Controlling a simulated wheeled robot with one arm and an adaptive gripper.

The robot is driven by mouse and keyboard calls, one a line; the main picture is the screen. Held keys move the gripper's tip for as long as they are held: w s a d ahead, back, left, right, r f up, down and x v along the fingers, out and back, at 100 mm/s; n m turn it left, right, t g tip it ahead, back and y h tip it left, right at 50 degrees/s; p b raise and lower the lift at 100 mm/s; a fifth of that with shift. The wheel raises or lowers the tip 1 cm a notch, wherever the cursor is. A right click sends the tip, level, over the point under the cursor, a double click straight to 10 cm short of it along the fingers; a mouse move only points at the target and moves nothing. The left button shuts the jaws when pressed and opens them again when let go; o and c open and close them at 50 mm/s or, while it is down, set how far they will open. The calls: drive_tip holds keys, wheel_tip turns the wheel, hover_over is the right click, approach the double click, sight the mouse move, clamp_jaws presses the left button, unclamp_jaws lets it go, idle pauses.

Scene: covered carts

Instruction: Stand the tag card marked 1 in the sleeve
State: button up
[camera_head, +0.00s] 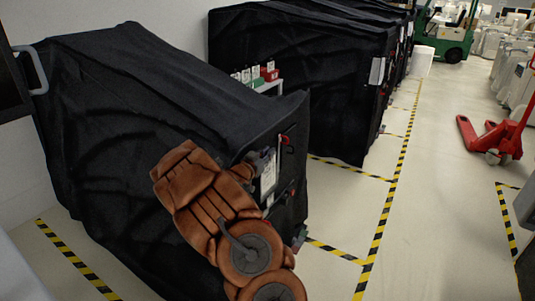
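A pale, upright card-like panel (269,172) shows at the end face of the near black-covered cart. I cannot tell whether it is the sleeve, a card, or a card in the sleeve. My gripper (254,160) is close beside it on its left, mostly hidden behind my own brown arm. Its fingers are too small and covered to show whether they are open or shut. Several small upright cards (245,75) stand in a rack behind the near cart. Their marks are too small to read, so I cannot pick out card 1.
The near covered cart (120,110) fills the left. A second covered cart (300,50) stands behind it and bears a white panel (377,71). A red pallet jack (495,135) and green forklift (450,35) are right. The striped-tape aisle floor (440,170) is clear.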

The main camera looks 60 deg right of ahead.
drive_tip(key=o, duration=0.4)
drive_tip(key=shift+a, duration=0.1)
drive_tip(key=shift+s+a, duration=0.15)
drive_tip(key=shift+a, duration=2.8)
drive_tip(key=shift+s+a, duration=0.15)
drive_tip(key=shift+a, duration=2.8)
